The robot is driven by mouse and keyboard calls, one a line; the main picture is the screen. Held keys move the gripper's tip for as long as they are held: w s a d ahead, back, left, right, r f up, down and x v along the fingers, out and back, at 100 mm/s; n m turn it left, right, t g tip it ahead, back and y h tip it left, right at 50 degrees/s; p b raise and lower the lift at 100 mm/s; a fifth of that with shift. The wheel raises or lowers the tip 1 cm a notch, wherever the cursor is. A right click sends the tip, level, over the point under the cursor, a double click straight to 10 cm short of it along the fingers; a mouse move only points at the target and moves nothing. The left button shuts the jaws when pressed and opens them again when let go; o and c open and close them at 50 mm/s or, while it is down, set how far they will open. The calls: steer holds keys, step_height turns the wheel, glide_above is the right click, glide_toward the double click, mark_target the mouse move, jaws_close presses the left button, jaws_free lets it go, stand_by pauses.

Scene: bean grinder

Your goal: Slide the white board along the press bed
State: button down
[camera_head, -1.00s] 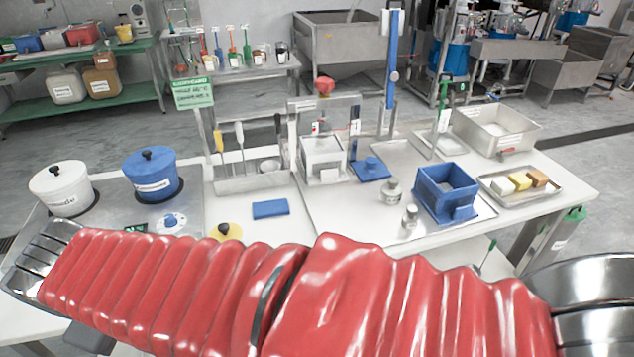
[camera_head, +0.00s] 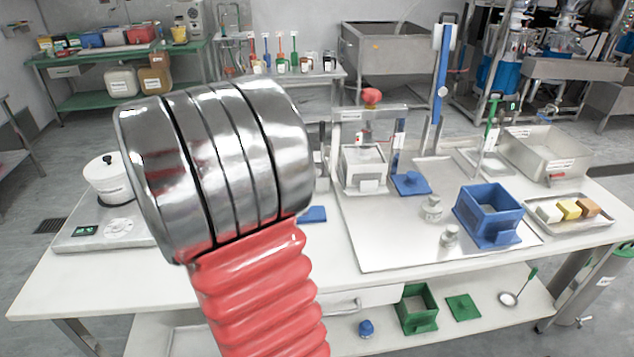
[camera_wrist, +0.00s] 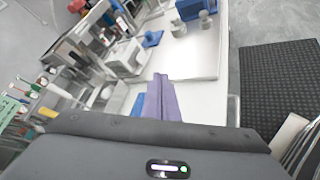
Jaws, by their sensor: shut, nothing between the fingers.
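The press (camera_head: 372,112) stands toward the back of the table, a metal frame with a red knob on top. In it sits a white box-like block (camera_head: 363,165) with a small white plate (camera_head: 368,186) at its front foot. I cannot tell which white piece is the board, and the bed is partly hidden. In the wrist view the white block (camera_wrist: 127,58) shows at upper left. My gripper (camera_wrist: 160,78) shows there as two purple fingers, shut together and empty, pointing toward the table and apart from the press. The head view does not show the fingers.
A blue lid (camera_head: 410,183) lies right of the press. Two small jars (camera_head: 432,208) and a blue square frame (camera_head: 490,212) stand on the metal sheet (camera_head: 385,250). A blue block (camera_head: 313,214) lies to the left.

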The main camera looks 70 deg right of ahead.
steer(key=s+d+f+n+h, duration=0.1)
steer(key=d+f+n, duration=0.2)
steer(key=d, duration=0.3)
steer(key=s+d+f+n+t+h, duration=0.1)
steer(key=d+f+n+h, duration=0.1)
steer(key=d+f, duration=0.3)
steer(key=s+d+f+n+h, duration=0.1)
steer(key=d+f+n+h, duration=0.1)
steer(key=d+f+n, duration=0.2)
steer(key=shift+s+d+f+n, duration=0.2)
steer(key=shift+d, duration=0.6)
steer(key=shift+s+d+f+n, duration=0.15)
steer(key=shift+s+d+n, duration=0.05)
steer(key=shift+d, duration=0.55)
steer(key=shift+s+d+f+t, duration=0.2)
steer(key=shift+d+f+t, duration=0.15)
steer(key=shift+f, duration=0.3)
steer(key=shift+w+d+f+n+t+h, duration=0.2)
steer(key=shift+f+n+t, duration=0.1)
steer(key=shift+f, duration=0.2)
steer(key=shift+w+d+f+n+t+h, duration=0.2)
steer(key=shift+f+n, duration=0.1)
steer(key=shift+f, duration=0.2)
steer(key=shift+w+f, duration=0.15)
steer(key=shift+f, duration=0.05)
